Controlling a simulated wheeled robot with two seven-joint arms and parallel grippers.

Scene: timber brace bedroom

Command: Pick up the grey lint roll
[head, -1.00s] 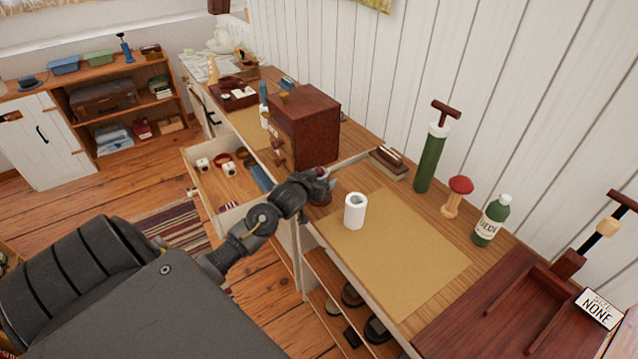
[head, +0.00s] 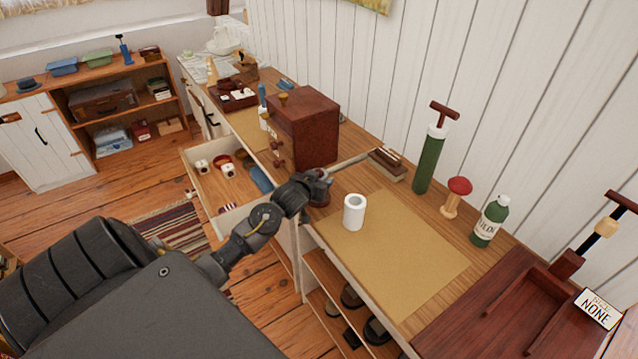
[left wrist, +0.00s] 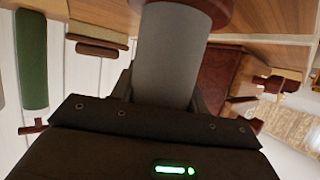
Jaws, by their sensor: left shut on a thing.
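My left gripper (head: 318,186) is over the desk's near edge, between the dark red wooden chest and the white roll. In the left wrist view the grey lint roll (left wrist: 170,55) is a plain grey cylinder with a reddish-brown round end (left wrist: 195,8). It stands between the dark fingers of my left gripper (left wrist: 165,95), which is shut on it. In the head view the gripper hides most of the roll. A separate white roll (head: 354,212) stands upright on the tan mat (head: 400,255). My right gripper is not in view.
The dark red chest (head: 315,130) stands close behind the gripper. A green cylinder (head: 428,160), red-topped stand (head: 456,195) and green bottle (head: 490,220) line the wall. An open drawer (head: 225,180) juts out left. The mat's right part is clear.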

